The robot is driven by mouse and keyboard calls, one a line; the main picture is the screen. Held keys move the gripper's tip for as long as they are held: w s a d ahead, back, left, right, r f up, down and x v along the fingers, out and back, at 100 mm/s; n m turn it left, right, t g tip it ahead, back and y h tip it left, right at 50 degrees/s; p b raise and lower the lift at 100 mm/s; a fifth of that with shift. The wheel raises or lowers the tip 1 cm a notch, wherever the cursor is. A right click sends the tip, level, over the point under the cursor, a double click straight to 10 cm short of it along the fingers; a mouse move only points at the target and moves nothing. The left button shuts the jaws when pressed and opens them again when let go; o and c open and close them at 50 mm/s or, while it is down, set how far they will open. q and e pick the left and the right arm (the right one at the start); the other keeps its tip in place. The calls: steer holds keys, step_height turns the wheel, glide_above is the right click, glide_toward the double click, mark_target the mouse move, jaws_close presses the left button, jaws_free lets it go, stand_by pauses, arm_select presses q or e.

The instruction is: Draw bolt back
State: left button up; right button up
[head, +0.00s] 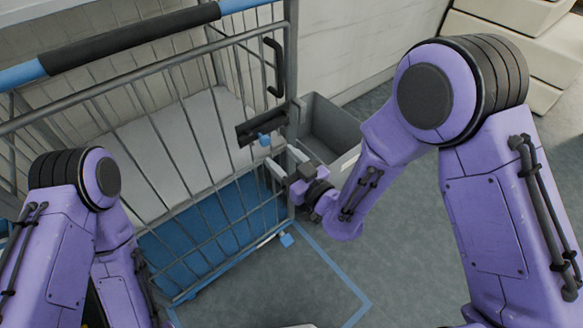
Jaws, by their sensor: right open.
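The bolt shows as a blue knob (264,139) on a dark plate (246,130), fixed near the right edge of the wire gate of a cage trolley (291,60). My right gripper (284,165) is open, in front of the gate and just below and to the right of the knob. Its fingers point toward the gate bars and appear apart from the knob. Whether they touch the bars I cannot tell. My left arm comes in at the lower left, but its gripper is out of view.
A white block (185,145) and a blue surface (215,220) show behind the bars. A grey open bin (333,130) stands right of the trolley, close to my right forearm. Blue tape (335,272) marks the clear floor in front. Pale stacked shapes (520,40) are at the upper right.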

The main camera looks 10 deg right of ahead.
steer(key=v, duration=0.4)
steer(key=shift+s+d+b, duration=0.15)
steer(key=shift+s+b, duration=0.05)
steer(key=shift+b, duration=0.15)
steer(key=s+d+f+m+g+h, duration=0.3)
steer(key=s+d+f+m+h, duration=0.15)
steer(key=d+f, duration=0.35)
steer(key=s+d+f+m+g+h, duration=0.3)
steer(key=d+f+m+h, duration=0.25)
steer(key=f, duration=0.35)
steer(key=s+d+f+m+g+h, duration=0.1)
steer(key=s+d+f+g, duration=0.1)
steer(key=s, duration=0.4)
steer(key=s+d+f+m+g+h+p, duration=0.1)
steer(key=s+d+f+g, duration=0.1)
steer(key=s+d+f, duration=0.2)
steer(key=s+d+f+m+g+h, duration=0.1)
steer(key=s+d+f+g, duration=0.1)
steer(key=s, duration=0.6)
steer(key=shift+s+d+f, duration=0.25)
steer(key=shift+d+f, duration=0.45)
steer(key=shift+d, duration=0.15)
